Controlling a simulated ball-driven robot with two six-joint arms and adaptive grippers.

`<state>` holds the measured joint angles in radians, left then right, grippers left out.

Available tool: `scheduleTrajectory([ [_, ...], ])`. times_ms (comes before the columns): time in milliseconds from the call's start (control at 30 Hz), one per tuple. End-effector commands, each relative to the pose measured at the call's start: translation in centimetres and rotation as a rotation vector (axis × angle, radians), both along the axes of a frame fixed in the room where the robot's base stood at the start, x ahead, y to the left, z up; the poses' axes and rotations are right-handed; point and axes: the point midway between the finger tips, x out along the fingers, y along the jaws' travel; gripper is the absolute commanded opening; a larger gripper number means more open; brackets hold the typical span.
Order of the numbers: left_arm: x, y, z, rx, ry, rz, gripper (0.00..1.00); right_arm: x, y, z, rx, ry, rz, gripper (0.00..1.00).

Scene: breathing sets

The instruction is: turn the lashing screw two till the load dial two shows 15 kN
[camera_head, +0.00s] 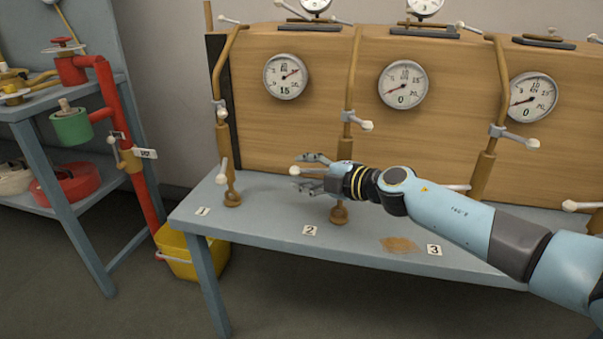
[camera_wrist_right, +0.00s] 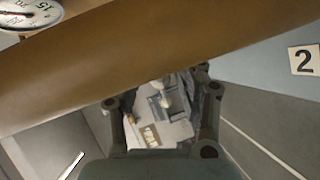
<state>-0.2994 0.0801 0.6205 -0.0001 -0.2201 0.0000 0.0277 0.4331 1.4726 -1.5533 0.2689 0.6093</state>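Load dial two (camera_head: 403,85) is the middle round gauge on the wooden panel and its readout shows 0. Lashing screw two (camera_head: 348,95) is the bronze upright rod below and left of it, its foot (camera_head: 339,213) on the bench behind tag 2 (camera_head: 310,230). My right gripper (camera_head: 303,171) reaches left across this screw, hiding its middle. Its fingers are spread, with a white handle knob (camera_head: 295,171) between them in the picture; contact cannot be told. In the right wrist view the fingers (camera_wrist_right: 162,103) are also apart. My left gripper is out of view.
Lashing screw one (camera_head: 228,160) stands left, its dial (camera_head: 286,77) showing 15. Lashing screw three (camera_head: 484,165) stands right, its dial (camera_head: 532,97) showing 0. A blue-grey shelf (camera_head: 60,180) with red pipework is at far left. A yellow bucket (camera_head: 190,258) stands under the bench.

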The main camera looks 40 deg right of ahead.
Motion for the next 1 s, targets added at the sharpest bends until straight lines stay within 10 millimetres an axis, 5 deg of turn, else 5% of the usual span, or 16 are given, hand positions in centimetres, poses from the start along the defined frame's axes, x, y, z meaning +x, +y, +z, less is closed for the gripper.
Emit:
scheduleTrajectory([
  [400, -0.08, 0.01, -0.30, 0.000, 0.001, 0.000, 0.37, 1.21, 0.29, -0.26, 0.000, 0.000, 0.000, 0.39],
  [700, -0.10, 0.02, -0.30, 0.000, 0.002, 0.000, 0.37, 1.19, 0.28, -0.27, 0.000, 0.000, 0.000, 0.01],
  [1000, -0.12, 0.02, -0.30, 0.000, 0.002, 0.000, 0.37, 1.18, 0.28, -0.28, 0.001, 0.000, 0.000, 0.00],
])
